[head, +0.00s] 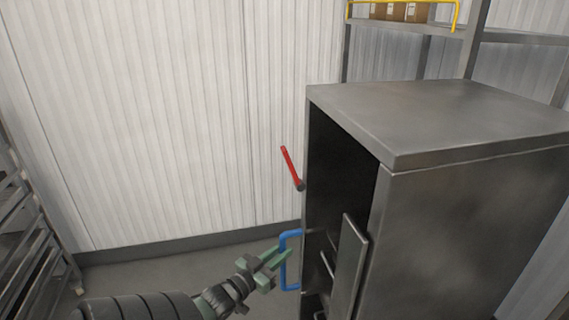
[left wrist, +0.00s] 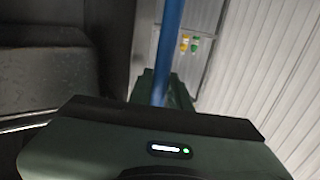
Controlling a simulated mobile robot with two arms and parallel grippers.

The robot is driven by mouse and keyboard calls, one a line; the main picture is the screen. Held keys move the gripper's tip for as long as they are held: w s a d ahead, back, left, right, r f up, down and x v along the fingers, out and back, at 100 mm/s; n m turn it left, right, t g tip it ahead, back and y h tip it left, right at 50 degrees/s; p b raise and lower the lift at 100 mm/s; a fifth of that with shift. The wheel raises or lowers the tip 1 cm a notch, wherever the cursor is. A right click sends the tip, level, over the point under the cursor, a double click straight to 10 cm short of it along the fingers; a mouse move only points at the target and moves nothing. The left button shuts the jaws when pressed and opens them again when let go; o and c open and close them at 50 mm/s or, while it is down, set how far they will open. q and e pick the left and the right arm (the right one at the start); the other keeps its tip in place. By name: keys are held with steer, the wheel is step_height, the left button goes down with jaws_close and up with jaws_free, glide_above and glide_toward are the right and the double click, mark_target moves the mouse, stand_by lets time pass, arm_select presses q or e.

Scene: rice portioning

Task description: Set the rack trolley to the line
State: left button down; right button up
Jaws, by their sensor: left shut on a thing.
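My left gripper (head: 276,259) is shut on a blue handle (head: 291,234) at the open left side of a large steel cabinet (head: 470,220). In the left wrist view the blue handle (left wrist: 170,40) runs upright between the green fingers (left wrist: 160,90). A metal rack (head: 25,225), which may be the rack trolley, stands at the left edge of the head view, partly cut off. I cannot see a line on the floor. My right gripper is not in view.
A red lever (head: 290,166) sticks out from the cabinet above the blue handle. A steel panel (head: 348,265) stands at the dark opening. Shelving with boxes (head: 400,11) is behind. Grey floor (head: 150,268) between rack and cabinet looks clear along the ribbed wall (head: 170,120).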

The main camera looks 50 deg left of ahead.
arm_select(q)
steer(key=shift+w+a+r, duration=0.2)
steer(key=shift+a+r, duration=0.05)
steer(key=shift+r, duration=0.4)
steer(key=c, duration=1.4)
jaws_free()
steer(key=shift+o, duration=0.4)
steer(key=shift+a+f, duration=0.1)
steer(key=shift+f, duration=0.3)
steer(key=s+d+b, duration=0.1)
steer(key=s, duration=0.6)
steer(key=shift+s+d+b, duration=0.25)
steer(key=shift+s+b, duration=0.1)
steer(key=shift+b, duration=0.05)
